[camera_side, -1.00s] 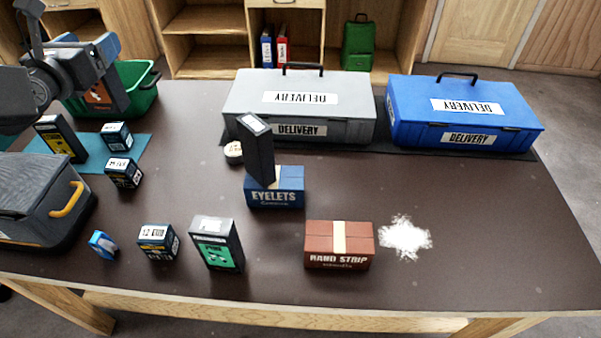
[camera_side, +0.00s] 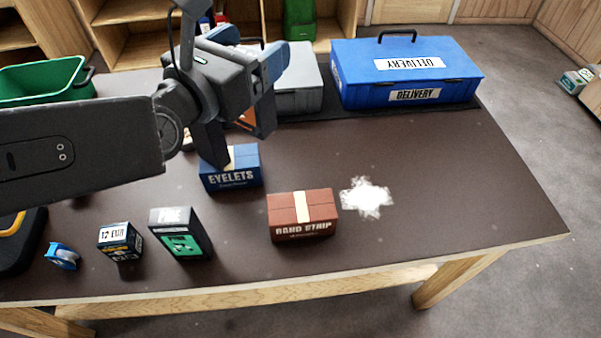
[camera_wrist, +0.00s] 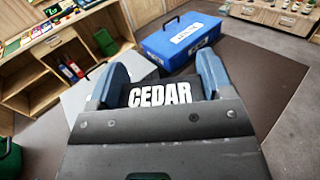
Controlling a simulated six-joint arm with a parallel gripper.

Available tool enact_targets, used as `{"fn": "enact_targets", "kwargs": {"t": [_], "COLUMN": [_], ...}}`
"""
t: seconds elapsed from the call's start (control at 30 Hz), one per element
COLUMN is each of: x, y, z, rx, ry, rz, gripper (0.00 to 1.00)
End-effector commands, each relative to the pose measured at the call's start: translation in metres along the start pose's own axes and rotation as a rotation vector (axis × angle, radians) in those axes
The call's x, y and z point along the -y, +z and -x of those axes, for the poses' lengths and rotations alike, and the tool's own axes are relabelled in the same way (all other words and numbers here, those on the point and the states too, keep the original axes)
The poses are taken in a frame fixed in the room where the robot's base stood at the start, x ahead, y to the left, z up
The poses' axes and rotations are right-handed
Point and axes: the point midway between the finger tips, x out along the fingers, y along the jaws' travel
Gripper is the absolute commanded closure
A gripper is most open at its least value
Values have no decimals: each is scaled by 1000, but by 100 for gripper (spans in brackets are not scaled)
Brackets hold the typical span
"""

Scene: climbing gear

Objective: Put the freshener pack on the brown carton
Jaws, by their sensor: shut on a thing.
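The freshener pack, a dark pack lettered CEDAR (camera_wrist: 160,94), is between my jaws in the wrist view. A bit of its orange front (camera_side: 247,119) shows under the wrist in the side view. My gripper (camera_wrist: 160,76) is shut on it, high over the table behind the blue EYELETS carton (camera_side: 230,170). The brown carton (camera_side: 302,218), with a pale tape strip and BAND STRIP lettering, stands on the table to the right and nearer the front. Its top is bare. My wrist and jaws hide most of the pack in the side view.
A green-labelled pack (camera_side: 182,236) and a small 12 EUR box (camera_side: 120,241) stand left of the brown carton. White powder (camera_side: 367,197) lies to its right.

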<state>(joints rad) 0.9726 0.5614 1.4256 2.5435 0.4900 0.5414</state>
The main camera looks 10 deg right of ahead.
Motion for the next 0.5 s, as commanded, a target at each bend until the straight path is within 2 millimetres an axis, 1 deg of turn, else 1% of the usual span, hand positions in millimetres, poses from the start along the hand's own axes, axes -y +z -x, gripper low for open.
{"fn": "enact_targets", "kwargs": {"t": [0.03, 0.23, 0.27, 0.3, 0.5], "x": [14, 54, 55, 53, 52], "y": [0, -1, -6, -17, -58], "z": [-1, -3, -3, -3, -3], "rx": [2, 1, -3, -5, -3], "ry": [-22, -84, -86, -81, -82], "rz": [0, 0, -2, -4, -4], "gripper": [64, 64, 64, 64, 64]}}
